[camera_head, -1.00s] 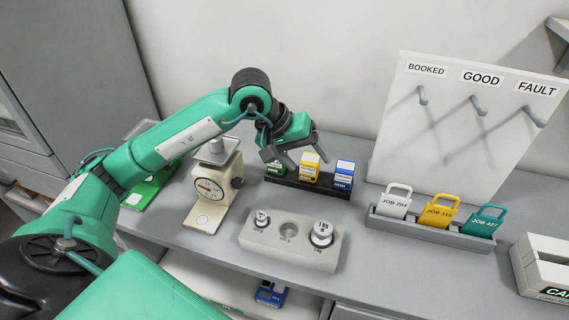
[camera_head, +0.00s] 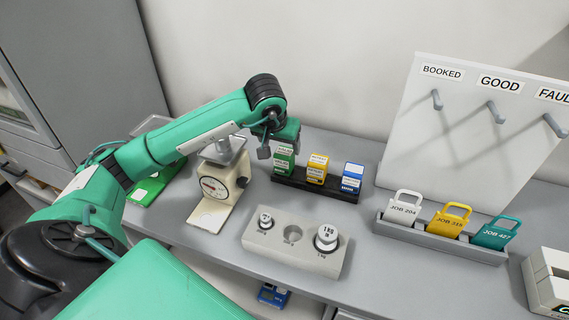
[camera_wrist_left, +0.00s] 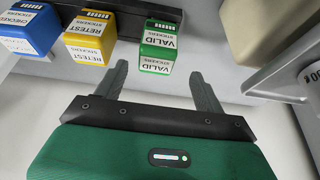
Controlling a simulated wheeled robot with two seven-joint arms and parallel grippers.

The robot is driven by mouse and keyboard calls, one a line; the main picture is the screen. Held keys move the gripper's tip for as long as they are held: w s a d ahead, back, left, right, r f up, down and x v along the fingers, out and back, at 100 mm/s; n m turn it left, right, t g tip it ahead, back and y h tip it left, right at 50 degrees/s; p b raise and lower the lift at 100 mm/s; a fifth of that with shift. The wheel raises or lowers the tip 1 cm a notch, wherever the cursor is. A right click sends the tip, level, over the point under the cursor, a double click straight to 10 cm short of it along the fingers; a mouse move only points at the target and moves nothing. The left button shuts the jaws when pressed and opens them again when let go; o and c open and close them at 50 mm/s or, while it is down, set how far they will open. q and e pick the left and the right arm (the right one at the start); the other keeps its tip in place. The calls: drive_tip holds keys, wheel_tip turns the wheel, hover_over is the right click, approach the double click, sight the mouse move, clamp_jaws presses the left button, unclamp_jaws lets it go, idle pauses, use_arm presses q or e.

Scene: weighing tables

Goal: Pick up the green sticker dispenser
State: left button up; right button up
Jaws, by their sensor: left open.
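The green sticker dispenser (camera_head: 284,160), labelled VALID, stands at the left end of a black holder (camera_head: 318,188). It also shows in the left wrist view (camera_wrist_left: 159,47), just beyond my fingertips and roughly between their lines. My left gripper (camera_wrist_left: 160,80) is open and empty, with the two fingers apart and pointing at the green dispenser. In the head view the left gripper (camera_head: 268,150) is beside the green dispenser, and its fingers are partly hidden. My right gripper is not in view.
Yellow (camera_head: 317,168) and blue (camera_head: 352,177) dispensers share the holder. A dial scale (camera_head: 216,190) stands to the left, and a weight block (camera_head: 290,244) sits in front. A rack of job tags (camera_head: 440,240) and a hook board (camera_head: 480,130) are at the right.

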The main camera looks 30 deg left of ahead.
sight(284, 152)
use_arm(q)
drive_tip(key=shift+w+d+f+p, duration=0.1)
drive_tip(key=shift+w+f+p, duration=0.15)
drive_tip(key=shift+f+p, duration=0.25)
drive_tip(key=p+x, duration=0.1)
drive_tip(key=x, duration=0.2)
drive_tip(key=shift+w+d+f, duration=0.1)
drive_tip(key=shift+w+f, duration=0.05)
drive_tip(key=shift+f, duration=0.05)
drive_tip(key=shift+w+f, duration=0.1)
drive_tip(key=shift+f, duration=0.25)
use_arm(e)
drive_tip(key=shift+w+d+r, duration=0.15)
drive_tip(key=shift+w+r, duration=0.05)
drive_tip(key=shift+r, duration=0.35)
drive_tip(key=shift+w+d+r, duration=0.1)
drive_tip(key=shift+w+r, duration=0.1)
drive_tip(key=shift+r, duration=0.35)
use_arm(q)
drive_tip(key=shift+c, duration=0.2)
drive_tip(key=c, duration=1.1)
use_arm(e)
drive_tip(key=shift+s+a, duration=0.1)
